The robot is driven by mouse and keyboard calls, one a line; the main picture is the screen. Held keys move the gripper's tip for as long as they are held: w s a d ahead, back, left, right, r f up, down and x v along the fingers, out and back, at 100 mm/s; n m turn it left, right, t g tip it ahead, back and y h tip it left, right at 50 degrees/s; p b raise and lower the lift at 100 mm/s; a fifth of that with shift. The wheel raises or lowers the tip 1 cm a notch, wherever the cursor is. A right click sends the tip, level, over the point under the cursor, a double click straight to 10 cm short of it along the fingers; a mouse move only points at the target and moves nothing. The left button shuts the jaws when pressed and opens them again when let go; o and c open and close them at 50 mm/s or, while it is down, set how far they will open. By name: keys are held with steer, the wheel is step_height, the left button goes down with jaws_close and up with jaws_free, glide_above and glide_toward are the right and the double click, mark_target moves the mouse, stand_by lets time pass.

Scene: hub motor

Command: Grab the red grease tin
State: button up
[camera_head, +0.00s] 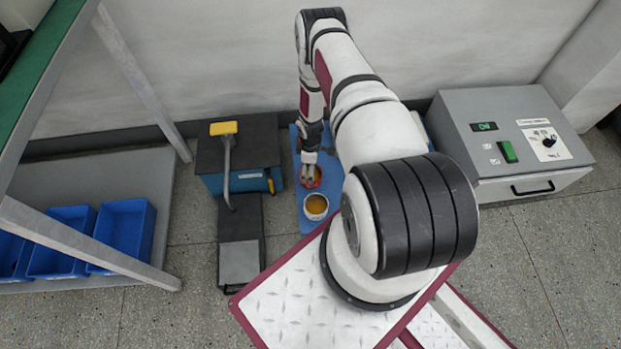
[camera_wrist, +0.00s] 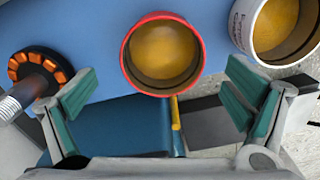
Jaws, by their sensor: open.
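The red grease tin (camera_wrist: 162,54) is a round open tin with a red rim and yellow-brown grease inside. In the wrist view it lies ahead of my gripper (camera_wrist: 158,110), roughly centred between the two green-padded fingers. The fingers are spread wide and hold nothing. In the head view my gripper (camera_head: 309,165) points down above the red tin (camera_head: 312,180), which it partly covers. I cannot tell from these views how much height separates them.
A white tin (camera_wrist: 282,28) with similar grease stands right of the red one, also visible in the head view (camera_head: 316,206). A motor part with orange coils (camera_wrist: 38,70) is at left. Both tins are on a blue mat (camera_head: 304,222). A grey control box (camera_head: 512,140) stands right.

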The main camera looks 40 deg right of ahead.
steer(key=f+b, duration=0.1)
steer(key=f, duration=0.1)
steer(key=f+b, duration=0.1)
steer(key=f, duration=0.2)
steer(key=shift+s+f, duration=0.2)
steer(key=shift+f, duration=0.1)
steer(key=shift+r, duration=0.1)
steer(key=c, duration=1.3)
